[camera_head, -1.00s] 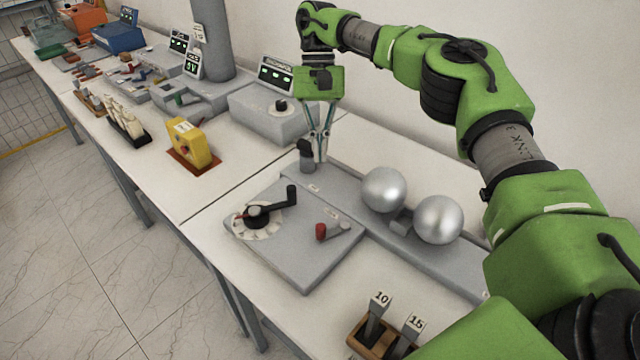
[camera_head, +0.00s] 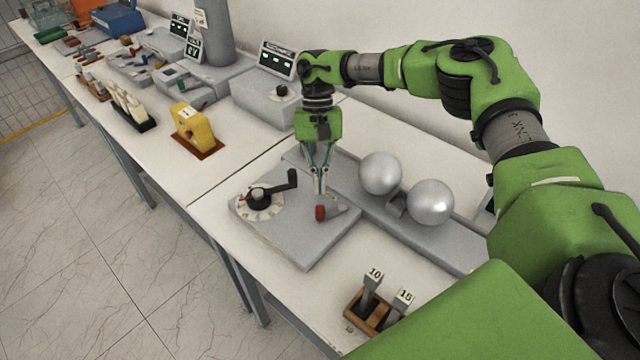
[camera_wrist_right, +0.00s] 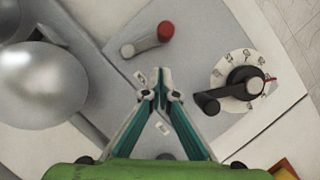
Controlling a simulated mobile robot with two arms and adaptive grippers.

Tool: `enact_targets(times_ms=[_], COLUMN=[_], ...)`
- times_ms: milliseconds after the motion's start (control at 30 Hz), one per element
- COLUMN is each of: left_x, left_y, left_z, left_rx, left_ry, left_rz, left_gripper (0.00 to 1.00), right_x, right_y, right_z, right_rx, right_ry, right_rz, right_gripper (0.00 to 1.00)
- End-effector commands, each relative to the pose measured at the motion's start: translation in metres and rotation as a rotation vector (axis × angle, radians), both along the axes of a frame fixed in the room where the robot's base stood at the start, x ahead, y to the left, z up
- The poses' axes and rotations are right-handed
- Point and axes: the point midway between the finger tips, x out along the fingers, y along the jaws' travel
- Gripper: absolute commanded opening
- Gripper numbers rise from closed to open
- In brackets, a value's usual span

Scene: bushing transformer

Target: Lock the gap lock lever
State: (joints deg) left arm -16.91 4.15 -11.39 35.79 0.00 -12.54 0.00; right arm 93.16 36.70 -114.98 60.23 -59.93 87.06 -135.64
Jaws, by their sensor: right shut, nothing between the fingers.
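The gap lock lever, a short grey lever with a red knob (camera_head: 321,213), lies on the grey control plate (camera_head: 305,248) below two silver spheres. In the wrist view the lever (camera_wrist_right: 148,42) lies beyond my fingertips, its red end to the right. My right gripper (camera_head: 320,191) points down just above and behind the lever in the head view, with its fingertips together and empty. In the wrist view the right gripper (camera_wrist_right: 161,72) shows a small space between its tips and the lever. Contact is not visible. My left gripper is not in view.
A dial with a black crank (camera_head: 262,198) sits left of the lever on the same plate. Two silver spheres (camera_head: 380,173) stand on the right. A wooden holder (camera_head: 365,312) with blocks marked 10 and 15 stands in front. A yellow device (camera_head: 191,130) is at left.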

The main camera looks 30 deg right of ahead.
Motion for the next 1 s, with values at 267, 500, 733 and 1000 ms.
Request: enact_targets(times_ms=[267, 500, 733, 1000], left_x=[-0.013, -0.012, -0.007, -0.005], left_y=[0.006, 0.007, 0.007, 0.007], left_z=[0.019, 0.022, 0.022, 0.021], left_rx=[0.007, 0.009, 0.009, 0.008], left_ry=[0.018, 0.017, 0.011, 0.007], left_rz=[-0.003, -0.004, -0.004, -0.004], left_gripper=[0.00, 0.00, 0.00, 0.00], right_x=[-0.022, -0.029, -0.029, -0.034], right_y=[0.012, 0.015, 0.015, 0.008], right_z=[0.006, 0.004, 0.003, 0.003], right_rx=[0.002, 0.002, 0.003, 0.004], right_ry=[-0.004, -0.005, -0.005, -0.004], right_rz=[0.001, -0.003, -0.002, 0.013], right_gripper=[0.00, 0.00, 0.00, 0.00])
